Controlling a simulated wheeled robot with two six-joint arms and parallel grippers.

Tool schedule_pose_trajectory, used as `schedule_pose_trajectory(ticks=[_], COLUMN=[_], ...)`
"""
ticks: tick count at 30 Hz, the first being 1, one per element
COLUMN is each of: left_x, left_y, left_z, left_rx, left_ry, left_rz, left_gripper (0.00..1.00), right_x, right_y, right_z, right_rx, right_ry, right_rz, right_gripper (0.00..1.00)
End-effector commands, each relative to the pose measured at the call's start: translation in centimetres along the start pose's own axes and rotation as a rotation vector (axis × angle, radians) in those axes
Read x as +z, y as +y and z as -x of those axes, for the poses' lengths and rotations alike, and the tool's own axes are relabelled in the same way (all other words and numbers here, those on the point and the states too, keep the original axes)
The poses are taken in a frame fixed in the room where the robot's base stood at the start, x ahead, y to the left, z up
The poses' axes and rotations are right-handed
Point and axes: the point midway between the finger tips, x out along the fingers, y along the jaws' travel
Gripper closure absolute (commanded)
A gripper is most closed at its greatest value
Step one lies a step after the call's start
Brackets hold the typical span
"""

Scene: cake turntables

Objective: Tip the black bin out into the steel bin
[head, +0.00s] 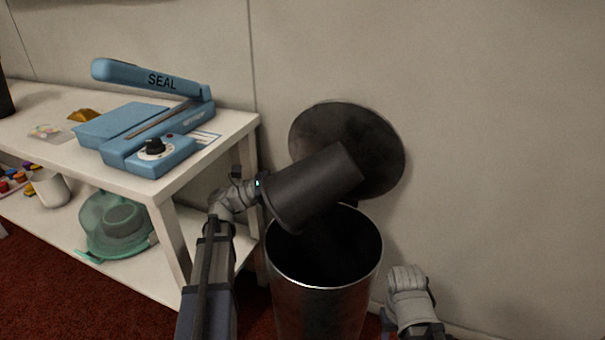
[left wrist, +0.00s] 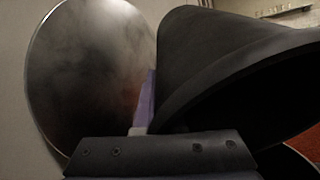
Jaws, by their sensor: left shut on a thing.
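The black bin (head: 318,185) is tipped past level above the steel bin. Its closed end points up and right, and its wider rim points down and left, over the rear left of the steel bin's mouth. My left gripper (head: 256,188) is shut on the black bin at its rim. In the left wrist view the black bin's flared rim and dark mouth (left wrist: 245,95) fill the right side. The steel bin (head: 322,300) stands upright on the floor, its inside dark; no contents can be made out in either bin. My right gripper (head: 408,284) is empty, right of the steel bin.
The steel bin's round lid (head: 385,165) stands open against the wall, behind the black bin. A white shelf table (head: 178,185) at the left carries a blue sealer (head: 150,120).

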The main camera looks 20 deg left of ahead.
Motion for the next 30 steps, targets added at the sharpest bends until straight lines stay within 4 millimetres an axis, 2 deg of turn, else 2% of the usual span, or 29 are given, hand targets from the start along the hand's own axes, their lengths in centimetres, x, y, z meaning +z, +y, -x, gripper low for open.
schedule_pose_trajectory(ticks=[1, 3, 13, 17, 22, 30], left_x=[-1.1, -1.1, 1.3, 0.7, -1.1, -0.9], left_y=[-0.1, -0.1, 0.2, 0.1, -0.1, -0.1], left_z=[0.5, 0.5, -0.5, -0.3, 0.5, 0.4], left_rx=[0.0, 0.0, 0.0, 0.0, 0.0, 0.0], left_ry=[-0.001, -0.001, -0.001, -0.001, -0.001, -0.001], left_rz=[0.0, 0.0, 0.0, 0.0, 0.0, 0.0], left_gripper=[1.0, 1.0, 1.0, 1.0, 1.0, 1.0], right_x=[-0.1, -0.1, 0.1, 0.0, -0.1, -0.1], right_y=[-0.1, -0.1, 0.1, 0.1, -0.1, -0.1], right_z=[-1.2, -1.3, 1.4, 0.7, -1.2, -0.9], right_rx=[0.0, 0.0, 0.0, 0.0, 0.0, 0.0], right_ry=[0.0, 0.0, 0.0, 0.0, 0.0, 0.0], right_rz=[0.0, 0.0, 0.0, 0.0, 0.0, 0.0], right_gripper=[0.5, 0.5, 0.5, 0.5, 0.5, 0.5])
